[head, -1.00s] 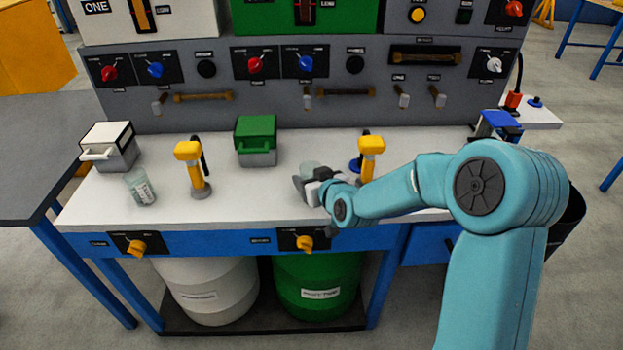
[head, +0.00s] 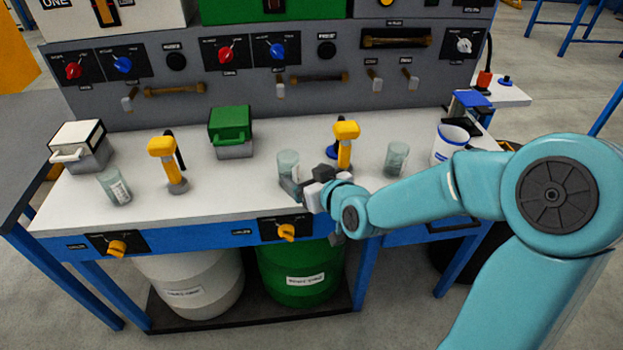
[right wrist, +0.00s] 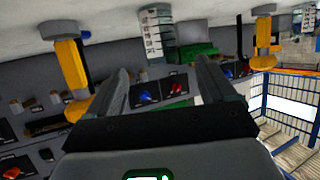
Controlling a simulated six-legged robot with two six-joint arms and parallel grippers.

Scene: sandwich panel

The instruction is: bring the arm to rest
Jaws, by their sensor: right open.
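My right arm (head: 420,200) reaches in from the right over the bench front. My right gripper (head: 297,188) is open, just in front of a clear beaker (head: 288,165) standing upright on the white bench top (head: 235,185). In the right wrist view, which is upside down, the two fingers of the gripper (right wrist: 160,75) are spread, with nothing held between them. The graduated beaker (right wrist: 157,38) shows beyond the fingertips. Whether a finger touches the beaker I cannot tell. My left gripper is not in view.
Two yellow-headed stands (head: 162,148) (head: 345,132), a green-lidded box (head: 230,125), a white-lidded box (head: 77,135) and more beakers (head: 114,187) (head: 396,158) stand on the bench. A white-and-blue container (head: 450,142) is behind my arm. Knobs (head: 286,232) line the front edge.

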